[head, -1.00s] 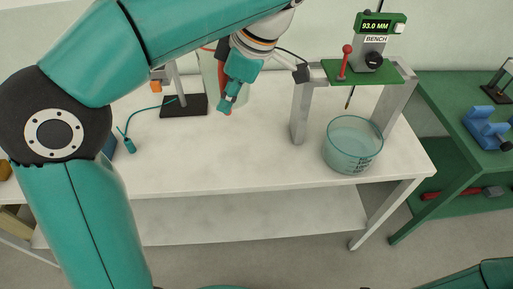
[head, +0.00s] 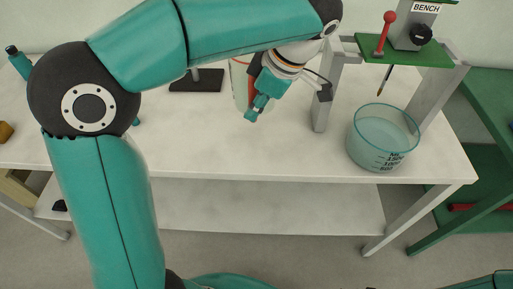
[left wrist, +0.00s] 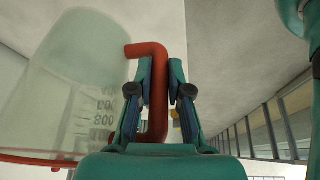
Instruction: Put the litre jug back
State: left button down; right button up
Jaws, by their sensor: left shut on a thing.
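The litre jug is a clear, pale vessel with graduation marks and a red handle. In the left wrist view the jug (left wrist: 70,85) fills the left side and its red handle (left wrist: 157,90) stands between my fingers. My left gripper (left wrist: 157,95) is shut on that handle. In the head view the gripper (head: 258,107) is above the white bench, and the jug (head: 239,80) shows just behind it, partly hidden by it. I cannot tell whether the jug's base touches the bench. My right gripper is out of view.
A large clear beaker (head: 382,142) stands on the white bench (head: 290,155) below a grey-legged frame with a green plate (head: 405,50) and a thin probe. A dark stand base (head: 197,80) lies behind. The bench front is clear. A green bench (head: 485,185) stands at right.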

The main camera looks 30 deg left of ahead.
pick_arm(q)
notch_tip(320, 180, down, 14)
jog(key=shift+f, duration=0.1)
dwell(0.4)
jog(key=c, duration=1.1)
grip_release()
jog(key=v, duration=1.2)
jog(key=shift+d, duration=0.1)
